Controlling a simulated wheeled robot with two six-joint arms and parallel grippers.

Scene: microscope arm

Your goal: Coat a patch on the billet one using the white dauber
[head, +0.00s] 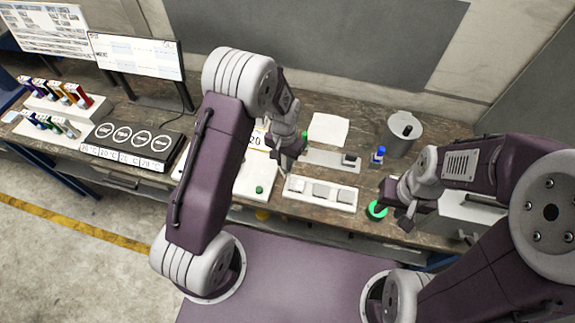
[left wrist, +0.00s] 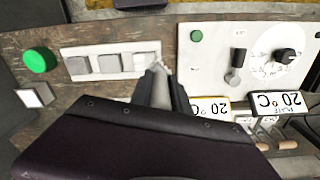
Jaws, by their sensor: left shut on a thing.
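A pale tray (head: 320,205) holds three grey billets in a row, also seen in the left wrist view (left wrist: 93,50). I cannot read which is billet one. The end billet (head: 296,185) nearest my left gripper (head: 281,160) looks paler in the left wrist view (left wrist: 145,60). My left gripper is shut on a light dauber (left wrist: 160,90), mostly hidden between the fingers. Its tip is at or just beside that end billet; contact is unclear. My right gripper (head: 400,210) hangs beside a green button (head: 376,210); its jaws are unclear.
A white panel with a dial (left wrist: 265,55) stands beside the tray. A grey canister (head: 403,133) and a small blue-topped item (head: 379,154) are behind on the right. A black plate with four round pads (head: 130,140) and colored vials stand left.

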